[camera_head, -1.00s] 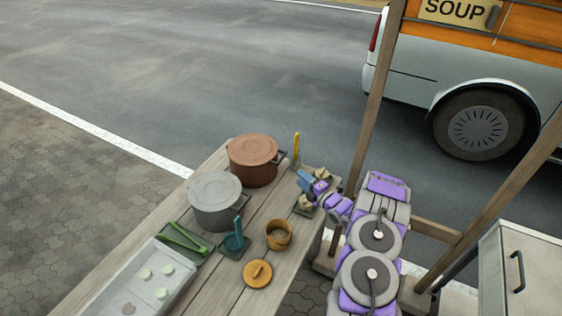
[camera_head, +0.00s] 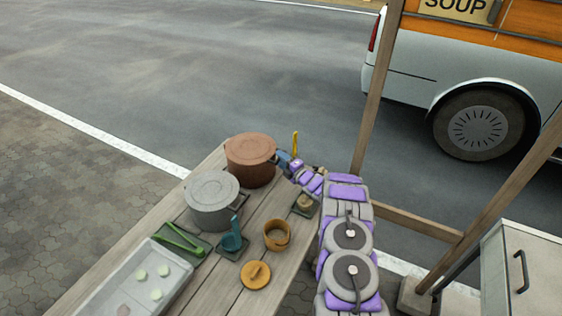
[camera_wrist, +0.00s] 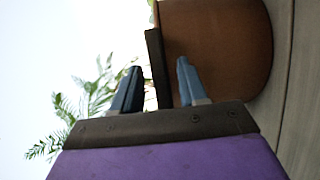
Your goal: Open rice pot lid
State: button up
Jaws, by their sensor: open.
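A brown pot (camera_head: 250,168) stands at the far end of the table with its brown lid (camera_head: 250,147) on. A grey pot (camera_head: 212,208) with a grey lid (camera_head: 212,186) on stands nearer; which of the two holds rice cannot be told. My gripper (camera_head: 284,160) is at the right side of the brown pot, below its lid. In the wrist view, its blue fingers (camera_wrist: 158,70) are apart, with a dark bar-like handle (camera_wrist: 155,58) of the brown pot (camera_wrist: 222,50) showing between them. Whether they touch it is unclear.
The wooden table (camera_head: 190,285) also holds a yellow-handled utensil (camera_head: 295,143) behind my gripper, an orange cup (camera_head: 277,236), its round lid (camera_head: 256,274), a teal ladle (camera_head: 232,240), green tongs (camera_head: 180,239) and a pale tray (camera_head: 122,290).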

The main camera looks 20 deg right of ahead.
jog(key=shift+d+f, duration=0.15)
jog(key=shift+d, duration=0.5)
jog(key=shift+c, duration=0.6)
jog(key=shift+a, duration=0.7)
jog(key=c, duration=0.5)
grip_shut()
jog(key=shift+s+d, duration=0.1)
jog(key=shift+d, duration=0.1)
